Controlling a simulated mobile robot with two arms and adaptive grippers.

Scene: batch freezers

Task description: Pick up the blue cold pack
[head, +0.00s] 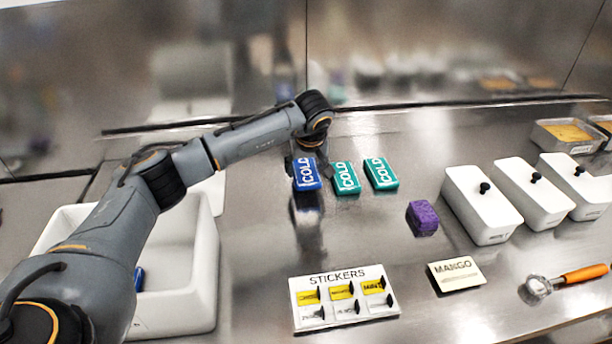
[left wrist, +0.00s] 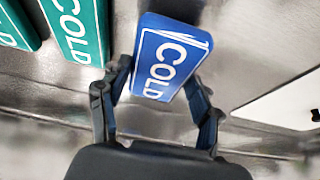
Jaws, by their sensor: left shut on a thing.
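The blue cold pack (head: 306,174) has white COLD lettering and is in the middle of the head view, left of two green cold packs (head: 346,178). My left gripper (head: 306,160) is at its far end. In the left wrist view, the two fingers of my left gripper (left wrist: 160,92) are shut on the sides of the blue cold pack (left wrist: 172,58). I cannot tell whether the pack is clear of the counter. My right gripper is not in view.
A purple block (head: 422,218), white lidded tubs (head: 482,204) and a scoop with an orange handle (head: 566,280) are to the right. A sticker board (head: 344,318) and a MANGO card (head: 456,274) lie in front. A white bin (head: 204,262) holding something blue stands left.

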